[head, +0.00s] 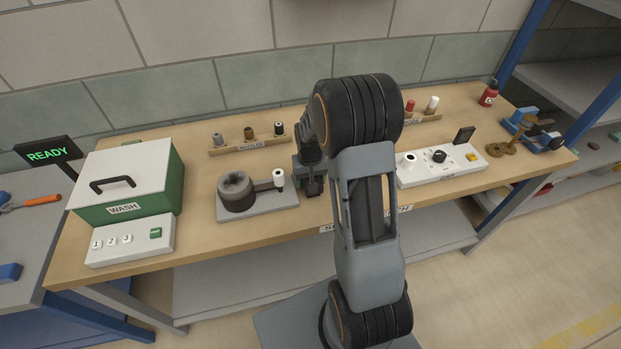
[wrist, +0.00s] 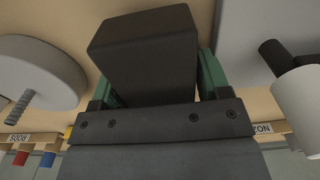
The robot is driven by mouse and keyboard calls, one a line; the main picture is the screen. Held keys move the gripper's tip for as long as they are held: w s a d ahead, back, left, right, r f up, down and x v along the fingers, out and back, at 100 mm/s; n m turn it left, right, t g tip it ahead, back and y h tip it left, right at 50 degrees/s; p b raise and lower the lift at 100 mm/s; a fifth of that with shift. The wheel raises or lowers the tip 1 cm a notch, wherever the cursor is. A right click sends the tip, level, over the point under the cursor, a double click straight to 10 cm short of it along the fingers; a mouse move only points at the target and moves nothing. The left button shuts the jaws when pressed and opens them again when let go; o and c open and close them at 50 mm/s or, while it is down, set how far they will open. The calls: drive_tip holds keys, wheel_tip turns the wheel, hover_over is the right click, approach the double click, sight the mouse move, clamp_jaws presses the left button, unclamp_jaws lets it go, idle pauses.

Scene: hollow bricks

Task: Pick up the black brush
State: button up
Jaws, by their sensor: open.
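A dark block, which I take to be the black brush (wrist: 145,50), fills the space between my gripper's green fingers in the wrist view. My gripper (wrist: 155,88) is open around it, and I cannot tell whether either finger touches it. In the head view my gripper (head: 312,180) is low over the middle of the bench, between the grey fixture and the white control panel. There the brush cannot be told apart from my dark gripper and arm.
The grey fixture (head: 250,208) with a round pot and a white-topped post is left of my gripper. The white panel (head: 440,165) is to the right. Small racks (head: 248,146) stand behind. The green-and-white wash box (head: 128,180) is at the far left of the bench (head: 200,240).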

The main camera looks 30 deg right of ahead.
drive_tip(key=c, duration=0.7)
drive_tip(key=shift+r+b, duration=0.5)
drive_tip(key=shift+r, duration=4.55)
drive_tip(key=shift+c, duration=0.2)
